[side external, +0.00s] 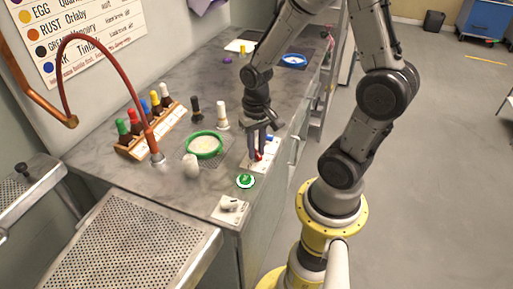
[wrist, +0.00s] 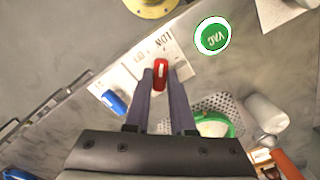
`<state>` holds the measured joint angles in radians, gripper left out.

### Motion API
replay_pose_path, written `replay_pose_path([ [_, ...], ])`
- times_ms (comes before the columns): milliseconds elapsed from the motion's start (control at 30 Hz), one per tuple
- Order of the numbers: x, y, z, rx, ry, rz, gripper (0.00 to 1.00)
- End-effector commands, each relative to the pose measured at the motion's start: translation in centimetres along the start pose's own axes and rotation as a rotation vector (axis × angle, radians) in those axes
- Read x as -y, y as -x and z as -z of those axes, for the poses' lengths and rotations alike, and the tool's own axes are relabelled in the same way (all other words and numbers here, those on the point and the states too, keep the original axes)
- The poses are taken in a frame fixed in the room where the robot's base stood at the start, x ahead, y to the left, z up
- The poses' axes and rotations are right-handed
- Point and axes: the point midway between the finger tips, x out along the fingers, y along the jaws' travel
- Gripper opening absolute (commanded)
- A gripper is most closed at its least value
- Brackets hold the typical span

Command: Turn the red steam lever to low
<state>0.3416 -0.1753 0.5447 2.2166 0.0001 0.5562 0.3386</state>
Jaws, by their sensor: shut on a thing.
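The red steam lever (wrist: 161,72) stands on a white lettered plate (wrist: 183,66) near the counter's edge. In the wrist view it sits between my two fingertips, and its handle points up in the picture, towards lettering on the plate. My gripper (side external: 260,149) points down at the plate and is shut on the red lever. In the side external view the lever (side external: 258,156) shows only as a small red patch beside the fingers; the rest is hidden.
A blue lever (wrist: 115,102) is close beside my fingers. A green VAC button (wrist: 212,38) sits near the plate. A green-rimmed bowl (side external: 204,145), a white cup (side external: 191,166) and a bottle rack (side external: 150,128) stand left on the counter.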

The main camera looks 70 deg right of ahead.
Motion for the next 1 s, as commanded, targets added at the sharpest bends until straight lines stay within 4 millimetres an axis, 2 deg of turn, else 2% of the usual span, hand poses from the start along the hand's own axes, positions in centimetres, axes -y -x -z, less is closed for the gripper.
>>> replay_pose_path([
  [300, 0.02, 0.11, 0.09, -0.003, -0.094, 0.001, 0.0],
  [767, 0.03, 0.13, 0.11, -0.004, -0.106, 0.001, 0.0],
  [800, 0.03, 0.13, 0.11, -0.004, -0.106, 0.001, 0.3],
  [933, 0.02, 0.09, 0.09, -0.003, -0.105, 0.001, 0.53],
  [1000, 0.02, 0.07, 0.07, -0.002, -0.105, 0.001, 0.53],
])
